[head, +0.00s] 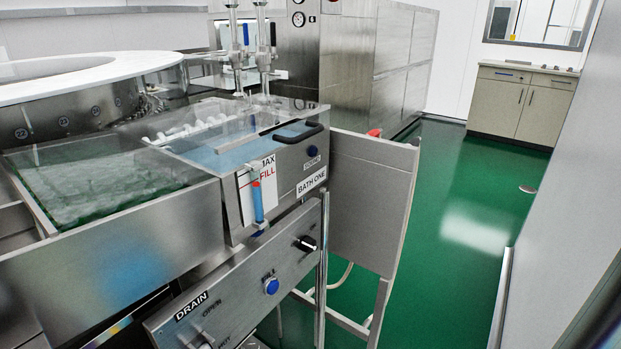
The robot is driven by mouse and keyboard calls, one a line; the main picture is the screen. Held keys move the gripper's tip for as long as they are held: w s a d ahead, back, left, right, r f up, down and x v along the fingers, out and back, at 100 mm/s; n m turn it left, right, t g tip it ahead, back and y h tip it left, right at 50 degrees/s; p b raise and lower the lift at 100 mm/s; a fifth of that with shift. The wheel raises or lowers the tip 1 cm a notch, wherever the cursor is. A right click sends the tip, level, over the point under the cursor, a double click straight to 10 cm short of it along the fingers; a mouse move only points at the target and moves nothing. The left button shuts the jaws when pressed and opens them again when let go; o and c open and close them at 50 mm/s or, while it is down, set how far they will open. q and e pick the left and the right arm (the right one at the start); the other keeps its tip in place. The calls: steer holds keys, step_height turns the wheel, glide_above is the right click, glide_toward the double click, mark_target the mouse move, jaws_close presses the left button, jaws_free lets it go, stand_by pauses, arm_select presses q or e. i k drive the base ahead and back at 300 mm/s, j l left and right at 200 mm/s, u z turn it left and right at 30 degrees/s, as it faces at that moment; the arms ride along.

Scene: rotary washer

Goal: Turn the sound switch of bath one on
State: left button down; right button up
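Bath one (283,192) is a steel tank in the middle of the head view, with a "BATH ONE" label (311,181) on its front face. The sound switch (312,151) is a small dark blue round knob near the upper right corner of that face. A small label just below it seems to read "SOUND". The knob is too small to tell which way it is turned. Neither of my grippers is in view.
A black handle (298,136) sits above the knob. A lower panel (240,291) carries a "DRAIN" label, a blue knob (271,286) and a black knob (306,243). A steel side panel (370,200) stands right of the bath. Green floor (465,200) is open farther right.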

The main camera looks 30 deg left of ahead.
mark_target(308, 246)
steer(key=k+l+u, duration=0.1)
steer(key=u, duration=1.25)
steer(key=k+j, duration=0.05)
steer(key=j, duration=0.05)
